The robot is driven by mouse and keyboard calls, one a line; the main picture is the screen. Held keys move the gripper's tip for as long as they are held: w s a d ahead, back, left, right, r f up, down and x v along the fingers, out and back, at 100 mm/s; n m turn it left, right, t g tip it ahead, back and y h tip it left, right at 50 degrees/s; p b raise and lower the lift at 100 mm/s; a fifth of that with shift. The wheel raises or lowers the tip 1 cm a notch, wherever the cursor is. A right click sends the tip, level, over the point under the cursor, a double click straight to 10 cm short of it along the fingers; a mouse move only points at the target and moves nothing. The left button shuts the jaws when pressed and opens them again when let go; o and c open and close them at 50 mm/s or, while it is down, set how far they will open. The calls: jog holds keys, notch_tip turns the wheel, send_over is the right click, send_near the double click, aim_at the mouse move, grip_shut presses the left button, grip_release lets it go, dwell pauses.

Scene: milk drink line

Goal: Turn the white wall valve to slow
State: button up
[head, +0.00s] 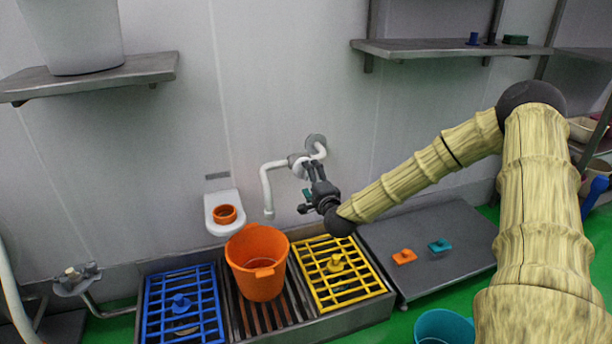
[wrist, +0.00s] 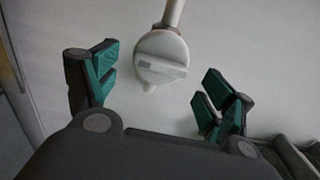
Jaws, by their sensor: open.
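The white wall valve (head: 299,165) sits on a white pipe on the grey wall, above the floor grates. In the wrist view the valve (wrist: 162,60) is a round white body with a flat raised bar across its face, lying nearly level. My gripper (head: 307,186) is close in front of the valve in the head view and partly covers it. In the wrist view my gripper (wrist: 157,68) is open, with one green-padded finger on each side of the valve and clear space between. No contact shows. No speed marking is readable.
The pipe's spout (head: 268,211) hangs above an orange bucket (head: 257,271). A blue grate (head: 205,300) and a yellow grate (head: 352,292) flank it. A white wall holder (head: 212,208) with an orange ring is left. A grey platform (head: 440,265) stands right.

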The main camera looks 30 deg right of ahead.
aim_at(306, 180)
jog(key=shift+b+x, duration=0.45)
jog(key=shift+x, duration=1.8)
jog(key=shift+c, duration=0.5)
jog(key=c, duration=0.8)
